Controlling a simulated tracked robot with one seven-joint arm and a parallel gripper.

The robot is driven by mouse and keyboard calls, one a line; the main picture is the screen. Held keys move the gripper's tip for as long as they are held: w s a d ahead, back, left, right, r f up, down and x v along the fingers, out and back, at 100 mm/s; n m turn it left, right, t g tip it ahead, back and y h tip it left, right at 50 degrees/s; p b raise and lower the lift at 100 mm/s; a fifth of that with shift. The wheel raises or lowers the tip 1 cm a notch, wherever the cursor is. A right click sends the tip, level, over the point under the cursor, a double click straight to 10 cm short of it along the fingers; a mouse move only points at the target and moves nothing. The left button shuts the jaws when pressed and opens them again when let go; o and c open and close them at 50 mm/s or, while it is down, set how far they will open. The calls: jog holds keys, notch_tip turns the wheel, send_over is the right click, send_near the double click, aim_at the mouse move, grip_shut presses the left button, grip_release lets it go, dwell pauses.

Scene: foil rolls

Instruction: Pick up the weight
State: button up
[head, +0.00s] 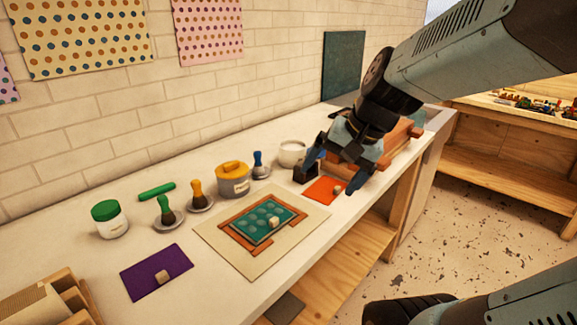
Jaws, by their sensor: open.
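A grey cylinder with a yellow handled top (233,179) stands upright farther left, apart from the gripper. An orange sheet (322,191) with a small pale block lies just below the gripper.
A white bowl (292,153), several stamp-like tools and a green-lidded jar (110,219) line the wall side. A framed green plate (265,222) lies mid-bench. A purple sheet (156,272) lies front left. A wooden object (402,143) sits behind my gripper.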

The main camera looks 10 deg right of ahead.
jog(key=shift+o, duration=0.3)
jog(key=w+a+f+m+y, duration=0.1)
jog(key=w+f+m+y, duration=0.2)
jog(key=w+m, duration=0.3)
jog(key=shift+w+a+f+m+y, duration=0.3)
jog(key=shift+w+f+y, duration=0.1)
jog(key=shift+w, duration=0.1)
jog(key=w+d+f+m+t, duration=0.2)
jog(key=w+d+f+m, duration=0.1)
jog(key=w+d+m, duration=0.1)
jog(key=w+d+f+m+t, duration=0.3)
jog(key=w+d+f+m, duration=0.1)
jog(key=w+m, duration=0.2)
jog(key=w+d+f+m+t, duration=0.2)
jog(key=w+d+f+m, duration=0.2)
jog(key=m, duration=0.3)
jog(key=shift+w+d+m+t, duration=0.2)
jog(key=shift+w+m+t, duration=0.15)
jog(key=shift+w, duration=0.3)
jog(key=x, duration=1.3)
jog(key=shift+w+d+f, duration=0.1)
jog(key=shift+w+f, duration=0.1)
jog(key=shift+w, duration=0.1)
jog(key=c, duration=1.5)
jog(key=shift+r, duration=0.1)
